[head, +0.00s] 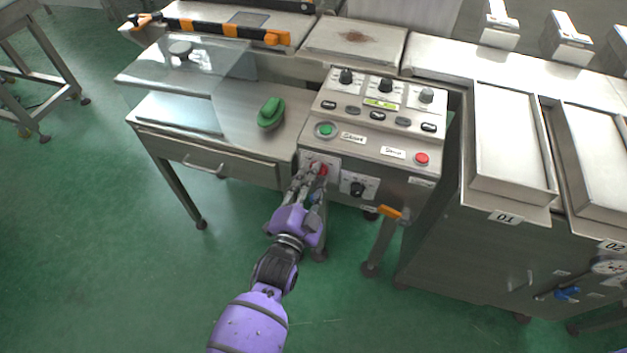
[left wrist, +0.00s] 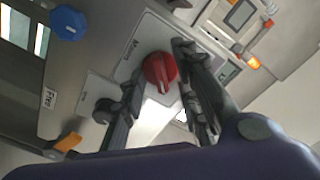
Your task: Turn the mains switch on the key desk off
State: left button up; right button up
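The key desk (head: 283,160) has a sloped control panel, with a red rotary switch (head: 323,170) on a pale plate low on its front. In the left wrist view the red switch (left wrist: 160,71) has a raised grip bar and sits between my left gripper's fingers. My left gripper (head: 311,174) reaches the desk front from below, its fingers apart on either side of the switch. The right finger looks very close to it; I cannot tell whether it touches. In the head view the fingers partly hide the switch and plate. My right gripper is out of view.
A black rotary knob (head: 358,188) sits right of the red switch on its own plate. An orange-ended lever (head: 389,211) stands out farther right. A green push button (head: 325,130) and red push button (head: 421,159) are above.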

pick_arm(q)
jog(key=shift+w, duration=0.1)
jog(key=shift+c, duration=0.7)
grip_shut()
